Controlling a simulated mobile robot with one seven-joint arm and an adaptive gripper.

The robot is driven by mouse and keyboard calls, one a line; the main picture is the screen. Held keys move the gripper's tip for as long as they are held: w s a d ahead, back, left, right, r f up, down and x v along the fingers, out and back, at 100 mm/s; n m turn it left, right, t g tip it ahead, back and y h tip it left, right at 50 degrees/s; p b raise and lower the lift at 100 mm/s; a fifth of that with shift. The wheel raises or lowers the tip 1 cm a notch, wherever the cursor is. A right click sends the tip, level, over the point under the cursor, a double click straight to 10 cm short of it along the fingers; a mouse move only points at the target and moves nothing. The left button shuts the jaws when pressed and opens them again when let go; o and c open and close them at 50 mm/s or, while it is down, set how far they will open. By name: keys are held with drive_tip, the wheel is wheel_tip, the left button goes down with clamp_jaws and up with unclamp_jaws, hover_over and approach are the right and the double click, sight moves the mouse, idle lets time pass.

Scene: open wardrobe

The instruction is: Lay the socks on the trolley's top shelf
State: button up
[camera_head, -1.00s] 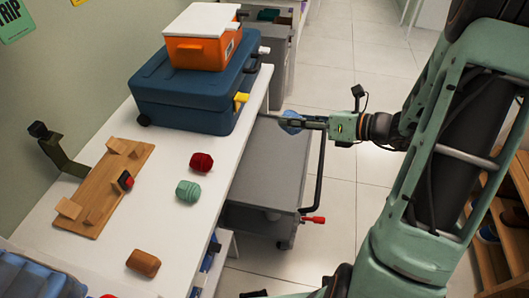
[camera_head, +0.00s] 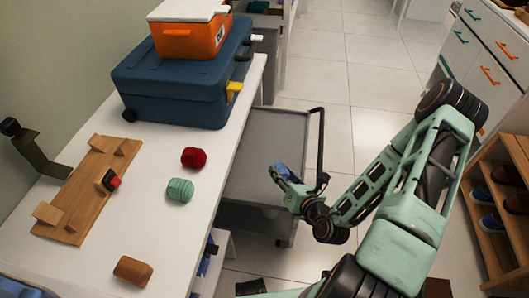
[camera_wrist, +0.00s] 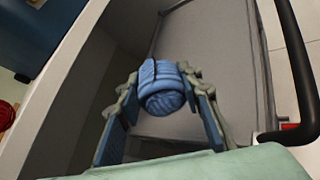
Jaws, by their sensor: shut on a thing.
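The socks are a blue, ribbed, rolled bundle (camera_wrist: 162,88), held between both fingers of my gripper (camera_wrist: 164,100) in the wrist view. In the head view the blue socks (camera_head: 284,169) show small at the tip of my gripper (camera_head: 281,174), partly hidden by it. My gripper is shut on them, over the trolley's grey top shelf (camera_head: 262,140). The top shelf (camera_wrist: 220,50) lies bare behind the socks in the wrist view. I cannot tell how high above it they are.
The trolley's dark handle (camera_head: 320,150) rises at its right side. The white table (camera_head: 150,220) borders it on the left, with red (camera_head: 194,157), green (camera_head: 180,190) and brown (camera_head: 132,270) rolled bundles. A blue case (camera_head: 185,85) stands behind. A shoe rack (camera_head: 490,215) is at right.

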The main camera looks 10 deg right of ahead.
drive_tip(key=shift+s+f, duration=0.15)
drive_tip(key=shift+f, duration=0.25)
drive_tip(key=shift+w+f, duration=0.15)
drive_tip(key=shift+w, duration=0.05)
drive_tip(key=w+f+b, duration=0.1)
drive_tip(key=w+f, duration=0.2)
drive_tip(key=w, duration=0.1)
drive_tip(key=w+f+b, duration=0.2)
drive_tip(key=w+f, duration=0.1)
drive_tip(key=w, duration=0.1)
drive_tip(key=w+d+f+b, duration=0.1)
drive_tip(key=w+f+b, duration=0.1)
drive_tip(key=w, duration=0.3)
drive_tip(key=shift+f, duration=0.55)
drive_tip(key=shift+w+f, duration=0.15)
drive_tip(key=shift+f, duration=0.15)
drive_tip(key=shift+w+f+b, duration=0.1)
drive_tip(key=shift+f+b, duration=0.7)
drive_tip(key=shift+f, duration=0.7)
drive_tip(key=shift+f, duration=0.15)
drive_tip(key=o, duration=1.1)
